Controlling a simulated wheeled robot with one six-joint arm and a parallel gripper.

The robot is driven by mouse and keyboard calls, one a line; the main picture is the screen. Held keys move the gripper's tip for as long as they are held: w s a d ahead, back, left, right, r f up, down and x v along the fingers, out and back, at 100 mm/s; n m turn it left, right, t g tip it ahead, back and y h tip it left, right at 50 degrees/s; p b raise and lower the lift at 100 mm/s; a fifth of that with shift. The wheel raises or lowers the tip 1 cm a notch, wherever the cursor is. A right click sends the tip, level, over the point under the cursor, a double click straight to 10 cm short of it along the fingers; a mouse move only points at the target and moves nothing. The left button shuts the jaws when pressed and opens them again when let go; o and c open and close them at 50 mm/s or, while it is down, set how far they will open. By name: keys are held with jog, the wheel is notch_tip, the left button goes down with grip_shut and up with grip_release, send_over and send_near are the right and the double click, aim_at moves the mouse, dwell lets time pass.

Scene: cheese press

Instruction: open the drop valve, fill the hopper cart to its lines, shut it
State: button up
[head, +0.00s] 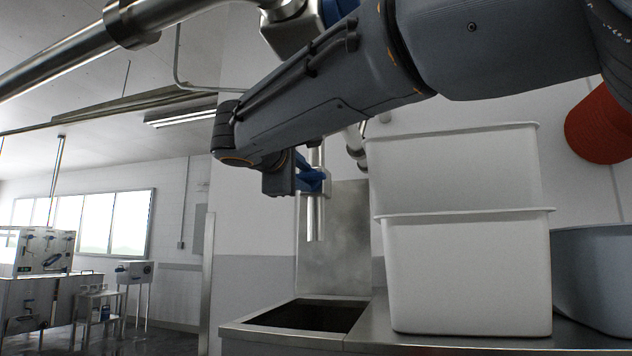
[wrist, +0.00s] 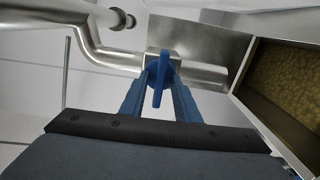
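The drop valve is on a steel pipe; its blue handle (wrist: 158,82) shows in the wrist view, and its spout (head: 315,220) points down in the head view. My gripper (head: 312,180) is at the valve. In the wrist view its blue fingers (wrist: 160,100) lie on either side of the handle, with a gap between them, and look open around it. A steel tub (head: 265,325), perhaps the hopper cart, stands below the spout. Its inside is dark in the head view. The wrist view shows a steel-walled container (wrist: 240,88) with yellowish grains inside. No fill lines are visible.
Two stacked white bins (head: 465,275) stand on a steel counter right of the tub. A grey-blue tub (head: 595,270) is farther right, below a red round object (head: 598,130). A steel backsplash (head: 345,250) stands behind the spout. The floor at left is open, with equipment farther back.

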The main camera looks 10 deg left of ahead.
jog(key=s+b, duration=0.2)
jog(key=s, duration=0.5)
jog(key=shift+a, duration=0.3)
